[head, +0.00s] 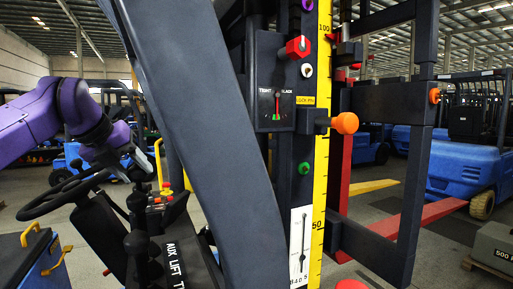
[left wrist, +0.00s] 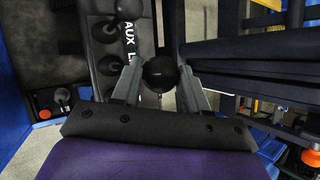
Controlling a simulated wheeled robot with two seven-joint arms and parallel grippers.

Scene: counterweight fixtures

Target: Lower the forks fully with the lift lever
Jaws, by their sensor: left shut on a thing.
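My left gripper (head: 138,170) reaches in from the left over the lever console, beside the steering wheel. In the left wrist view its two fingers are closed on a round black lever knob (left wrist: 160,73). I take this for the lift lever, but the label beside it is partly hidden, so I cannot be sure. Other black lever knobs stand beside it (left wrist: 109,64). The console label (head: 176,262) reads AUX, LIFT and a cut-off T. The forks, one red (head: 425,214) and one yellow (head: 373,187), show beyond the mast; their exact height above the floor is unclear. My right gripper is not in view.
The mast with a yellow scale (head: 320,130) stands at centre, bearing a red hex knob (head: 298,47) and an orange knob (head: 345,123). A steering wheel (head: 62,194) is at left. Blue forklifts (head: 465,165) and a 500-marked weight (head: 494,246) stand at right.

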